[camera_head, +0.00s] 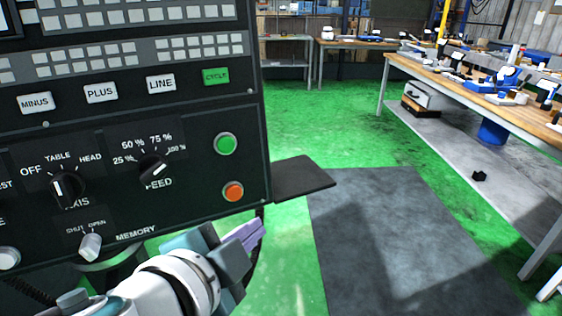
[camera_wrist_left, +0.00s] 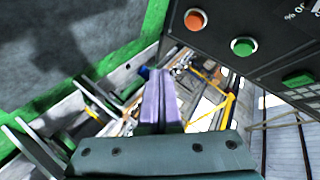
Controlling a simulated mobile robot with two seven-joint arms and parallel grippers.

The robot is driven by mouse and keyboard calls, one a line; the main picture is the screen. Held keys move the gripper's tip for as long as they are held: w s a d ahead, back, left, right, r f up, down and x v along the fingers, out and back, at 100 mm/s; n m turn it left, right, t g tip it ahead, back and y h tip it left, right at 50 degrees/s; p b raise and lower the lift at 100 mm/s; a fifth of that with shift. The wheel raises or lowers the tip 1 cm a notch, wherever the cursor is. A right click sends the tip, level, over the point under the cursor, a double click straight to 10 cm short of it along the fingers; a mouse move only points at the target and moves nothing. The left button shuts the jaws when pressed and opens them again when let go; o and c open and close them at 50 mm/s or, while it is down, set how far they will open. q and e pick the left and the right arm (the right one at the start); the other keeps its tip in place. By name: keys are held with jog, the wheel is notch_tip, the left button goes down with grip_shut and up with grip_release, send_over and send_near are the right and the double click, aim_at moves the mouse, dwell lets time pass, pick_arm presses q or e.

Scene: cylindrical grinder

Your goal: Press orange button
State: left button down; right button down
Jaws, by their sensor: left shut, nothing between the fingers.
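The orange button (camera_head: 233,191) is a round button in a metal ring at the lower right corner of the dark control panel (camera_head: 205,185). It also shows in the left wrist view (camera_wrist_left: 196,19), at the top, beside the green button (camera_wrist_left: 242,46). My left gripper (camera_head: 250,230) is below the orange button in the head view, apart from it, with its purple fingers pointing up and right. In the left wrist view the fingers (camera_wrist_left: 160,85) are together and empty, their tips below and left of the button. My right gripper is not in view.
The green button (camera_head: 226,144) sits just above the orange one. Knobs such as the feed knob (camera_head: 152,167) and memory knob (camera_head: 90,246) lie left of it. A dark flat plate (camera_head: 300,178) juts out right of the panel. The floor beyond is open up to a workbench (camera_head: 470,90).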

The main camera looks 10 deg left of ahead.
pick_arm(q)
jog(key=w+a, duration=0.1)
jog(key=w, duration=0.1)
jog(key=w+a+b, duration=0.1)
jog(key=a, duration=0.1)
jog(key=w+a+f, duration=0.1)
jog(key=w, duration=0.1)
jog(key=shift+w+a+f, duration=0.1)
jog(key=shift+w+a, duration=0.1)
jog(key=shift+w, duration=0.1)
jog(key=shift+w+a+b, duration=0.1)
jog(key=shift+b, duration=0.2)
dwell(1.6)
jog(key=shift+w+a+f, duration=0.1)
jog(key=shift+w+a, duration=0.05)
jog(key=shift+w, duration=0.05)
jog(key=shift+w+a+f, duration=0.1)
jog(key=shift+w+a, duration=0.15)
jog(key=shift+w, duration=0.1)
dwell(0.7)
jog(key=shift+s, duration=0.1)
jog(key=shift+s+d+r, duration=0.2)
jog(key=shift+s+d, duration=0.3)
jog(key=shift+s, duration=0.1)
jog(key=shift+s+d+r+p, duration=0.25)
jog(key=shift+s+d+p, duration=0.2)
jog(key=shift+s+d, duration=0.4)
jog(key=shift+s+d+r+p, duration=0.2)
jog(key=shift+s+d+p, duration=0.35)
jog(key=shift+s, duration=0.5)
